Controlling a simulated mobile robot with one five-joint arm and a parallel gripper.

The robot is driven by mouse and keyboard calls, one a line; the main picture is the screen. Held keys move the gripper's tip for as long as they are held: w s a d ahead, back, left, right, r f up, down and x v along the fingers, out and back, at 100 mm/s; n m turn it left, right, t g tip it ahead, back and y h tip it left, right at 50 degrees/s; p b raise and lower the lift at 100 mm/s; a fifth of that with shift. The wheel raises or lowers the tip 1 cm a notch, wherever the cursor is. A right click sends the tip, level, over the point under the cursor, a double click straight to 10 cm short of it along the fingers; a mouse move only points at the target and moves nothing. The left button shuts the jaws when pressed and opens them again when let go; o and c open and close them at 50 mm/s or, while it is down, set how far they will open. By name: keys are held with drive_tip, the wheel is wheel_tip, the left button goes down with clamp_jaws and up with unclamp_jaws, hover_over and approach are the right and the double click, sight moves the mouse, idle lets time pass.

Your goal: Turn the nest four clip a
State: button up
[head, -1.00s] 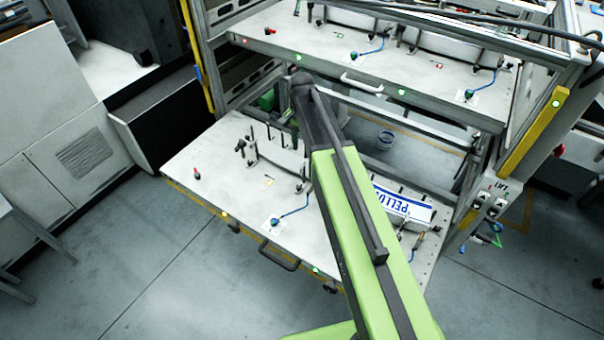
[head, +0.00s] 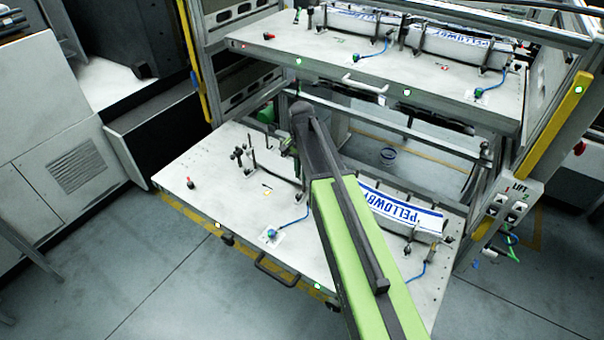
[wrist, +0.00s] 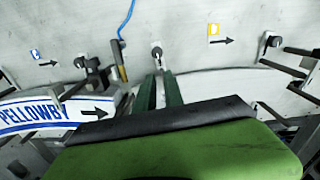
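In the wrist view my gripper (wrist: 160,77) has two dark green fingers with a narrow gap between them. Their tips reach a small grey clip with a round head (wrist: 156,51) on the white lower shelf; a thin post shows between the tips. I cannot tell whether the fingers touch it. No marking that I can read shows which nest or clip this is. In the head view my gripper (head: 289,145) is small and dark over the middle of the lower shelf (head: 215,195), and my arm hides part of the shelf.
A curved PELLOWBY label (head: 402,208) lies at the right of the lower shelf; it also shows in the wrist view (wrist: 35,113). Posts (head: 243,157) stand left of my gripper. A blue cable (wrist: 128,20) runs nearby. The upper shelf (head: 300,58) overhangs behind.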

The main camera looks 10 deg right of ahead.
clamp_jaws()
drive_tip(key=shift+d, duration=0.15)
drive_tip(key=shift+m, duration=0.4)
drive_tip(key=shift+w+a+m, duration=0.1)
drive_tip(key=shift+w+m, duration=0.35)
drive_tip(key=shift+m, duration=2.4)
drive_tip(key=shift+w+a+m, duration=0.1)
drive_tip(key=shift+w+m, duration=0.3)
drive_tip(key=shift+m, duration=2.5)
drive_tip(key=shift+w+a+m, duration=0.1)
drive_tip(key=shift+w+m, duration=0.35)
drive_tip(key=shift+m, duration=2.4)
